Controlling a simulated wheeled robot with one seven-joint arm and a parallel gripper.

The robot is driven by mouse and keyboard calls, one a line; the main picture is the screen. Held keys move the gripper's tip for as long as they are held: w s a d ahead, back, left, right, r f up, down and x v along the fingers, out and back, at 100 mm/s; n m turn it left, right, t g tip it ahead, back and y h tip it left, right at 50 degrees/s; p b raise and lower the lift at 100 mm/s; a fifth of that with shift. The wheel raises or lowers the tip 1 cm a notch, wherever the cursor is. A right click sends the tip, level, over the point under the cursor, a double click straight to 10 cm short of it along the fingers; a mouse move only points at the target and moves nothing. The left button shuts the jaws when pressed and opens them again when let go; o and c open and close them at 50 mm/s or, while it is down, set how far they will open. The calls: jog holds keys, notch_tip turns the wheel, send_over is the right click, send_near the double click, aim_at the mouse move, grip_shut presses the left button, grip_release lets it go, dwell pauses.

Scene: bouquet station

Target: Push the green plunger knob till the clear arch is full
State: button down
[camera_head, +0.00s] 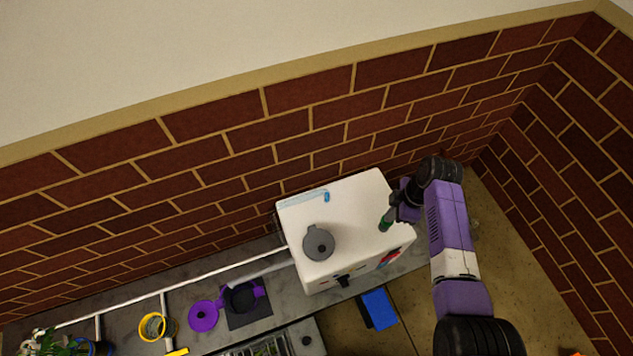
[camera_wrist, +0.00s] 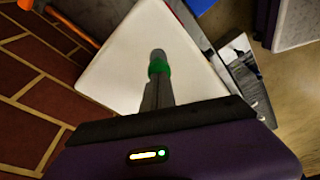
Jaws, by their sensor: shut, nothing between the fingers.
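The white box-shaped machine (camera_head: 350,210) stands against the brick wall in the head view; its white top (camera_wrist: 125,60) fills the middle of the wrist view. The green plunger knob (camera_head: 384,224) appears at the right part of the top, right at my fingertips; it also shows in the wrist view (camera_wrist: 159,68). My gripper (camera_head: 392,213) is shut and empty, reaching over the machine from the right. Whether the fingers touch the knob is unclear. A pale clear tube, likely the arch (camera_head: 300,198), runs along the back left edge, with a blue end (camera_head: 326,197). Its fill level cannot be read.
A grey round cap (camera_head: 319,242) stands on the machine's left part. A blue block (camera_head: 379,308) lies in front. Purple (camera_head: 203,316) and yellow (camera_head: 158,327) containers stand to the left on the grey counter. The brick wall is close behind.

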jog(key=shift+f+b, duration=0.9)
jog(key=shift+f, duration=0.4)
jog(key=shift+r, duration=0.1)
notch_tip(320, 180, up, 5)
jog(key=p, duration=0.4)
jog(key=shift+f+p, duration=0.2)
jog(key=shift+p, duration=0.15)
jog(key=shift+f, duration=0.25)
jog(key=shift+f+b, duration=1.9)
jog(key=shift+f, duration=0.15)
jog(key=shift+r+p, duration=2.2)
jog(key=shift+r, duration=0.05)
